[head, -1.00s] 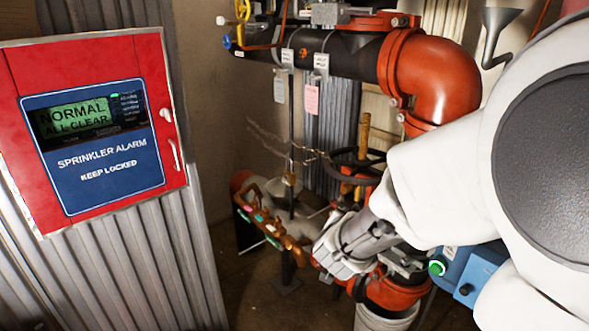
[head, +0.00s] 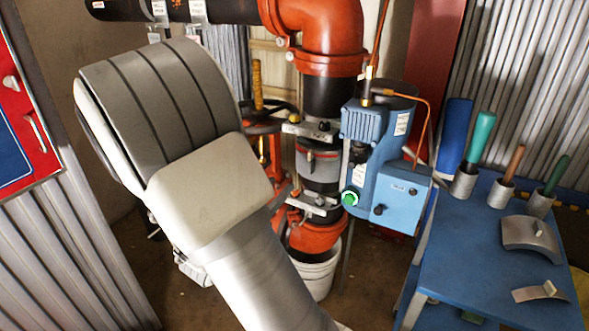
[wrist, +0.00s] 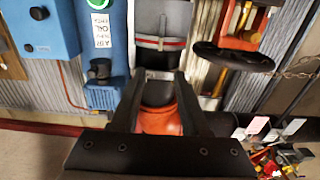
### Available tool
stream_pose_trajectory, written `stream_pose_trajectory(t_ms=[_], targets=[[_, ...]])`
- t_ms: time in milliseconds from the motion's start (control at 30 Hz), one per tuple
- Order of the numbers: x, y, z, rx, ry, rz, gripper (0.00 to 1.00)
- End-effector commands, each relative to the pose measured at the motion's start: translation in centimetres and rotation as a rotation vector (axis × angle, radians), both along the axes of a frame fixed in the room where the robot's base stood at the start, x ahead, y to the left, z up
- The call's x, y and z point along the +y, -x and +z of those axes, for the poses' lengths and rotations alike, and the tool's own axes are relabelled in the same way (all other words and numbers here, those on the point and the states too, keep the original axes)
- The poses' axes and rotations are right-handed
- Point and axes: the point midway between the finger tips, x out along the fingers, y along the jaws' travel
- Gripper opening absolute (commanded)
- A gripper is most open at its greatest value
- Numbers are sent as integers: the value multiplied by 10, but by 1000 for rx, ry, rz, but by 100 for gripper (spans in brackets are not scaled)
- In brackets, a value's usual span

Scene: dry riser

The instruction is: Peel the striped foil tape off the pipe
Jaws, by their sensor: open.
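The striped foil tape (head: 319,152) is a grey band with a thin red stripe around the dark upright pipe (head: 320,187), left of the blue unit. In the wrist view the tape (wrist: 172,43) crosses the pipe at top centre, and a small strip seems to stand out from it. My gripper (wrist: 158,76) is open and empty in the wrist view. Its two fingers point toward the pipe below the tape in the picture, apart from the tape as far as I can tell. In the head view my arm hides the gripper.
A blue unit with a green button (head: 372,150) sits close right of the pipe. A black handwheel (wrist: 232,56) is near it on the other side. A blue cart (head: 470,260) with handled tools stands at right. A white bucket (head: 318,274) is below the pipe.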

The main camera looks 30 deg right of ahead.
Motion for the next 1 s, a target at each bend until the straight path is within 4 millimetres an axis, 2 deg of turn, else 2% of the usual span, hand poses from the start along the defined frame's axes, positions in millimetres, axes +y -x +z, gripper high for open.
stream_pose_trajectory(t_ms=[400,600,800,1000], targets=[[-75,-42,-2,-1,-1,-4,45],[-104,-60,-2,0,-1,-2,45],[-120,-71,-1,0,-1,1,45],[-124,-73,0,1,-2,2,45]])
